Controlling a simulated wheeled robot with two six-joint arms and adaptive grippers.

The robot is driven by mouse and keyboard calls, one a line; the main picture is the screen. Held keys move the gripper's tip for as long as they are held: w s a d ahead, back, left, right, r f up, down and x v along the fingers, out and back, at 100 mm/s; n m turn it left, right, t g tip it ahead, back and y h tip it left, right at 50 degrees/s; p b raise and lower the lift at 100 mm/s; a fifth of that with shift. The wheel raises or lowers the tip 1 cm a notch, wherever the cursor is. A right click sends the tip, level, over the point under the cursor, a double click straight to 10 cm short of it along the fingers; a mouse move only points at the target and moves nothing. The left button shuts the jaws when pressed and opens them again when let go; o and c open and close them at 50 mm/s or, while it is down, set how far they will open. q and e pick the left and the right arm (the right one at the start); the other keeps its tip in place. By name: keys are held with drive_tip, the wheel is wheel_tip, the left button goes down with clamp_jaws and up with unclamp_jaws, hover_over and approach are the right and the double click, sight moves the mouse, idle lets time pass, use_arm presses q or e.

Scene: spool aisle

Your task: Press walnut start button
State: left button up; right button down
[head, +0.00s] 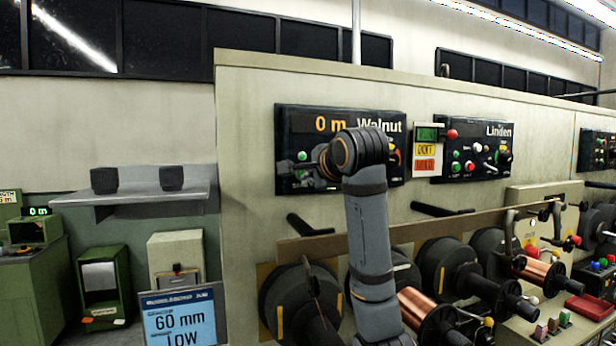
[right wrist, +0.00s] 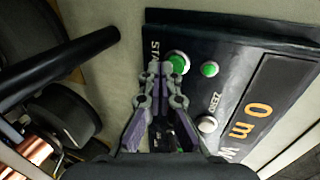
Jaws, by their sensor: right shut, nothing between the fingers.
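The black Walnut panel (head: 350,122) is on the beige wall in the head view, its orange display reading 0 m. In the right wrist view, the large green start button (right wrist: 179,62) sits beside lettering that begins "STA", partly covered by a finger. My right gripper (head: 286,168) is in front of the panel's lower left. In the wrist view its fingertips (right wrist: 162,69) are together and empty, right at the button's edge. I cannot tell whether they touch it. My left gripper is in neither view.
A smaller green light (right wrist: 210,69) and a white ZERO button (right wrist: 207,124) are close by on the panel. The Linden panel (head: 478,140) is to the right. Black pegs and copper spools (head: 415,306) stick out below. A sign (head: 182,318) reads 60 mm Low.

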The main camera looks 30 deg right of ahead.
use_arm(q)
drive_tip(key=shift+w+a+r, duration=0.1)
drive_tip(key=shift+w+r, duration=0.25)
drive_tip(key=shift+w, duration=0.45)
use_arm(e)
drive_tip(key=shift+w, duration=0.3)
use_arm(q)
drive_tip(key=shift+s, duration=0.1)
